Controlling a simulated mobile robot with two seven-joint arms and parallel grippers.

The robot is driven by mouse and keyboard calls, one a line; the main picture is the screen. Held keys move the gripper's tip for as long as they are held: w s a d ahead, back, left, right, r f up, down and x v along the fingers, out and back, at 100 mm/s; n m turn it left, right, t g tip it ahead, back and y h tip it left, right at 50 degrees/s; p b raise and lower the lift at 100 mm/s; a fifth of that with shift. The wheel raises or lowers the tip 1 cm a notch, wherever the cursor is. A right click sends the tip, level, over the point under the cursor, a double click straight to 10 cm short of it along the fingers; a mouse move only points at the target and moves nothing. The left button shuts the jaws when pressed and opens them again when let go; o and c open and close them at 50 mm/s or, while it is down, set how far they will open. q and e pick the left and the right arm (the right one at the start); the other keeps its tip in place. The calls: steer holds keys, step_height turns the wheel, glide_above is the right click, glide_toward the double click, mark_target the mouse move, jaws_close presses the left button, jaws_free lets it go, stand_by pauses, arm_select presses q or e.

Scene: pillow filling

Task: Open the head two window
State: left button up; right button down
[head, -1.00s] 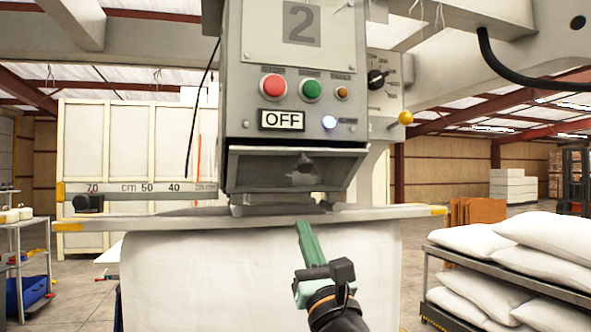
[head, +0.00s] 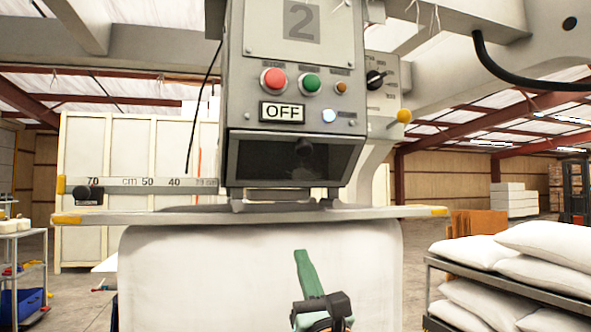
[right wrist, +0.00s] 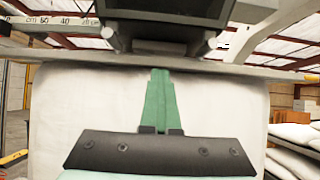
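The grey head marked 2 (head: 292,60) hangs in the middle of the head view. Its window (head: 270,158) is a dark panel at the head's lower front, with a black knob (head: 304,147) near its upper middle. I cannot tell for sure how far the window is tilted. My right gripper (head: 302,254) has green fingers pointing up, below the window and apart from it, in front of white fabric (head: 200,275). In the right wrist view the fingers (right wrist: 160,75) are together with nothing between them. My left gripper is not in view.
Above the window are a red button (head: 274,78), a green button (head: 311,84) and an OFF display (head: 282,112). A metal bar (head: 130,217) crosses below the head. A rack of white pillows (head: 540,243) stands at right, a trolley (head: 22,260) at left.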

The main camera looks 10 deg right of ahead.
arm_select(q)
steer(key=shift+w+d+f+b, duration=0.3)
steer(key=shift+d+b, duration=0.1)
steer(key=shift+b, duration=0.25)
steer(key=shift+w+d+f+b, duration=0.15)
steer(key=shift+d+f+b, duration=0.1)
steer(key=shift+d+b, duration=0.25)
arm_select(e)
steer(key=f, duration=0.4)
steer(key=shift+w, duration=0.3)
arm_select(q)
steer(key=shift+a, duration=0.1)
